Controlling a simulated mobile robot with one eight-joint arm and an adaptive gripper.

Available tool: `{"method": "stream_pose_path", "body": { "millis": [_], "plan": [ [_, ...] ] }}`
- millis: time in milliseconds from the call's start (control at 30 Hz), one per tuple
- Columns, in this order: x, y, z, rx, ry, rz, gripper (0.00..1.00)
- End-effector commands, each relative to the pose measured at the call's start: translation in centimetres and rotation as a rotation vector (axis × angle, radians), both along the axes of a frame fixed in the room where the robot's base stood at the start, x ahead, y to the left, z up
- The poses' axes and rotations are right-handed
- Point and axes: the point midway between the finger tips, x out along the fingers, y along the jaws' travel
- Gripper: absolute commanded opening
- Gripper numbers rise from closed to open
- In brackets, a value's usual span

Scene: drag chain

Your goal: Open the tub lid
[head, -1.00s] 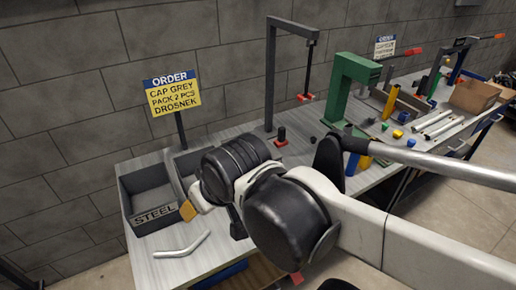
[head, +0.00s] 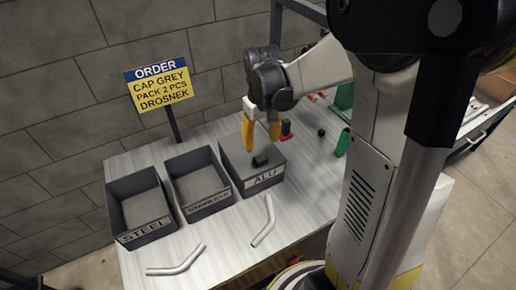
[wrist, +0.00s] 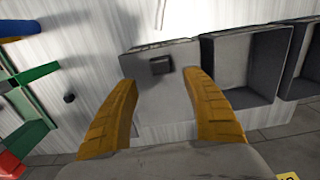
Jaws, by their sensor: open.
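The ALU tub (head: 265,180) is a dark grey bin on the workbench, the right one of three in a row. A flat grey lid (head: 236,153) covers it, with a small black handle (head: 260,160) on top. In the wrist view the lid (wrist: 150,95) and its handle (wrist: 160,65) show between my fingers. My gripper (head: 262,143) has yellow fingers, spread open and empty, pointing down above the lid. In the wrist view the gripper (wrist: 160,77) straddles the handle in the picture. Whether the fingertips touch the lid I cannot tell.
The middle tub (head: 200,185) and the STEEL tub (head: 140,215) stand open and empty to the left. Two bent metal tubes (head: 178,262) (head: 265,222) lie in front. An order sign (head: 160,85) stands behind. A green part (head: 343,142) is to the right.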

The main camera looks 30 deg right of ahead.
Motion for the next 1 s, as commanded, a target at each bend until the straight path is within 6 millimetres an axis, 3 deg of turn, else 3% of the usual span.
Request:
{"method": "stream_pose_path", "body": {
  "millis": [200,400,833,1000],
  "plan": [
    [0.1,0.0,-4.9,0.0,-0.001,0.0,0.58],
    [0.0,0.0,-7.8,0.0,-0.002,0.0,0.58],
    [0.0,0.0,-8.8,0.0,-0.002,0.0,0.58],
    [0.0,0.0,-8.8,0.0,-0.002,0.0,0.07]
  ]
}}
